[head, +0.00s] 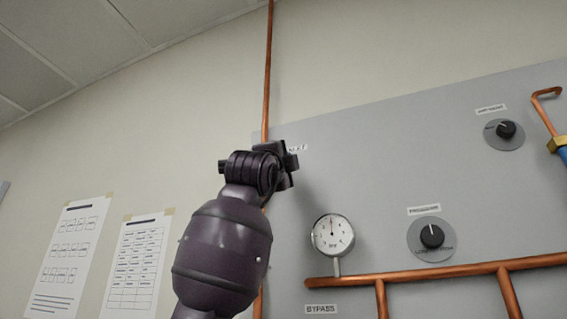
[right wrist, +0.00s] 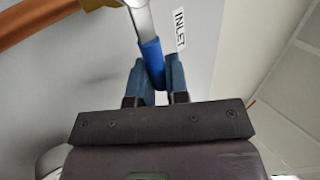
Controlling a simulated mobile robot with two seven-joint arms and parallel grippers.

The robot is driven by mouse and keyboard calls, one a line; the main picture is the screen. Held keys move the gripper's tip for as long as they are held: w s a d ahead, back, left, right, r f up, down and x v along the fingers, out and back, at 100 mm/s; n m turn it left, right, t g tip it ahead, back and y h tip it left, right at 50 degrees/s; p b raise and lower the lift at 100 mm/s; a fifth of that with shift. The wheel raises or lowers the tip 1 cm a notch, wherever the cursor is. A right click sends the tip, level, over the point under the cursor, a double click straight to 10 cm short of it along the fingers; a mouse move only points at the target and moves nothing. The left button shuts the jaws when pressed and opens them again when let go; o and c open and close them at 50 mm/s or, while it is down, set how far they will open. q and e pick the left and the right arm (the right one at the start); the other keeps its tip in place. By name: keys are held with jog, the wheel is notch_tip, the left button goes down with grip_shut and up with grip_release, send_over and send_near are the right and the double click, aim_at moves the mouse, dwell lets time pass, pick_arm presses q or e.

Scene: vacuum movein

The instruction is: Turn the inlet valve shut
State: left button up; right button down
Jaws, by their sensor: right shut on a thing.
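The inlet valve's lever has a blue grip (right wrist: 149,58) on a bare metal arm in the right wrist view. Part of its brass body (right wrist: 97,3) shows at the top edge. In that view the lever stands steeply across the line of the copper pipe (right wrist: 38,24). My right gripper (right wrist: 156,70) is shut on the blue grip, one finger on each side. In the head view my right gripper (head: 284,163) is in front of the vertical copper pipe and hides the valve and lever. My left gripper is in neither view.
The INLET label (right wrist: 180,30) is beside the lever. The grey panel (head: 390,150) carries a gauge (head: 332,235), a pressure knob (head: 432,236) and another knob (head: 506,130). A horizontal copper pipe (head: 440,273) runs below. Another blue-handled fitting (head: 563,155) is at the right edge.

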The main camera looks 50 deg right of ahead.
jog(key=c, duration=1.1)
grip_release()
jog(key=shift+s+a+f, duration=0.1)
jog(key=shift+a+f, duration=0.25)
jog(key=shift+b+v, duration=1.25)
jog(key=shift+v, duration=3.7)
jog(key=shift+a, duration=0.1)
